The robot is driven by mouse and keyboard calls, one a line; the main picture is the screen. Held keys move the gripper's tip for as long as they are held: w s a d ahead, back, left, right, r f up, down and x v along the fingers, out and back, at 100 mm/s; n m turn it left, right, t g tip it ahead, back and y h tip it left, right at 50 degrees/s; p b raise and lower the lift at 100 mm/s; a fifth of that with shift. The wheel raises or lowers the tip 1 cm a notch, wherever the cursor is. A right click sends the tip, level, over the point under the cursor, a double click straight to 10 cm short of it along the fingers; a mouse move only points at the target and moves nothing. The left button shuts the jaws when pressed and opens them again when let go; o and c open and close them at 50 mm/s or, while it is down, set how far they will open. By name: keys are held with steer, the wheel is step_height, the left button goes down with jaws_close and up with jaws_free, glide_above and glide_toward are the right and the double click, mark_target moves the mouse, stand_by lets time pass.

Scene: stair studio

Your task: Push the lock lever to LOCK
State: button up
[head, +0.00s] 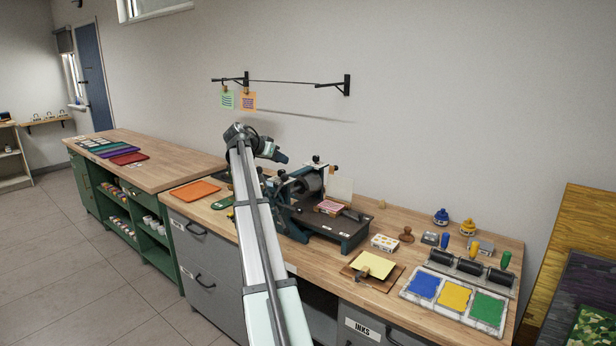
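A dark blue-grey printing press (345,228) with a dark roller (312,182) stands on the wooden worktop. A red and pink printed sheet or block (329,207) lies on its bed. Small white labels show on the press, but they are too small to read. I cannot pick out the lock lever or its position for sure; my arm covers the left part of the press. My gripper (281,157) is in the air above and left of the roller, apart from the press. Its fingers are too small and dark to tell open from shut.
Right of the press are a small box (384,243), a wooden stamp (406,235), yellow paper (372,264) on a board and an ink tray (452,298). Two prints hang from a wall rail (283,81) above my gripper.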

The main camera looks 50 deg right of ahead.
steer(key=s+d+m+g, duration=0.1)
steer(key=s+d, duration=0.4)
steer(key=s, duration=0.2)
steer(key=s+d+m+g, duration=0.1)
steer(key=s+d, duration=0.4)
steer(key=s, duration=0.1)
steer(key=s+d+m, duration=0.1)
steer(key=s+d, duration=0.5)
steer(key=s, duration=0.1)
steer(key=shift+s+f+g+y, duration=0.3)
steer(key=shift+g+y, duration=0.1)
jaws_close()
steer(key=s+d+f+m+y, duration=0.25)
steer(key=s+d, duration=0.35)
steer(key=s, duration=0.5)
steer(key=w+a+f+n+t+y, duration=0.4)
steer(key=w+a+f+n+t, duration=0.15)
steer(key=n, duration=0.25)
steer(key=shift+g, duration=0.35)
steer(key=x, duration=0.9)
steer(key=shift+w+d, duration=0.15)
steer(key=shift+d, duration=0.1)
steer(key=shift+s+a+f, duration=0.15)
steer(key=shift+a, duration=0.4)
steer(key=shift+s+a+f, duration=0.1)
steer(key=shift+s+a, duration=0.05)
steer(key=shift+a, duration=0.35)
steer(key=shift+s+a+f, duration=0.1)
steer(key=shift+s+a, duration=0.05)
steer(key=shift+a, duration=0.7)
